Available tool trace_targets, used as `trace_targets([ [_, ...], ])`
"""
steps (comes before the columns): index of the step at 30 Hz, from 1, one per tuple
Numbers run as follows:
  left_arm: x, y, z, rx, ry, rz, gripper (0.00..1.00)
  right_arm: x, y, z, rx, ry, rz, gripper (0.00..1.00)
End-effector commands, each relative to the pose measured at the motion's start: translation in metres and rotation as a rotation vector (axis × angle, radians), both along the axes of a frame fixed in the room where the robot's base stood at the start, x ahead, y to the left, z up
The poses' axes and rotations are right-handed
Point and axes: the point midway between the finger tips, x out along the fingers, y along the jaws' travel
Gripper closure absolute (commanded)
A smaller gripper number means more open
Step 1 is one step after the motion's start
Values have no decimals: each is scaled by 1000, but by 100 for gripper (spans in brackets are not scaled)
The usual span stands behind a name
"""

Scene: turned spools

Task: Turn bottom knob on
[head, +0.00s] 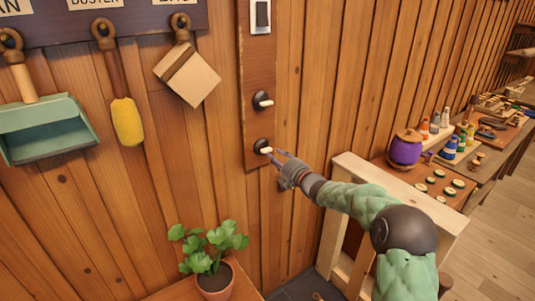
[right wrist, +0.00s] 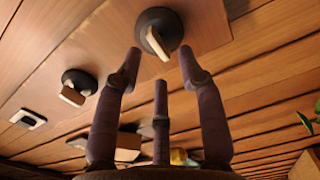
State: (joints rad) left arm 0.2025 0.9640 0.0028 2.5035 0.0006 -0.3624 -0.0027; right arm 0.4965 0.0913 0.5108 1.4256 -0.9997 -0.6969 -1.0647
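The bottom knob (head: 264,146) is a dark round base with a pale bar handle, low on a brown wall board (head: 258,60). In the right wrist view the bottom knob (right wrist: 158,33) is just beyond my fingertips, its bar tilted. My right gripper (head: 279,156) reaches in from the right, right beside the knob. The right wrist view shows its fingers (right wrist: 160,66) spread, with nothing between them; whether a tip touches the bar I cannot tell. The upper knob (head: 262,101) sits above, also in the right wrist view (right wrist: 77,87). My left gripper is not in view.
A light switch (head: 262,14) tops the board. A potted plant (head: 214,280) stands below. A wooden frame (head: 340,240) and a bench with a purple pot (head: 404,150) are at right.

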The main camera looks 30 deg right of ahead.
Motion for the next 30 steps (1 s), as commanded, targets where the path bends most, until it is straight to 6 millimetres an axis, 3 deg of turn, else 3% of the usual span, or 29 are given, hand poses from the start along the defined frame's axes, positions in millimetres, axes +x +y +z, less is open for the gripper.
trace_targets([
  [3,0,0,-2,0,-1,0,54,20,2,-1,0,-1,1,61],
  [9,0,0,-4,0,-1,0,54,41,3,0,0,-1,0,61],
  [22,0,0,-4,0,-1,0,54,49,3,1,1,0,-2,61],
  [23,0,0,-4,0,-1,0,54,49,3,1,1,0,-2,64],
  [27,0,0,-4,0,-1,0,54,49,3,0,1,0,-1,100],
  [30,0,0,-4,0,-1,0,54,49,4,-1,1,1,-1,100],
])
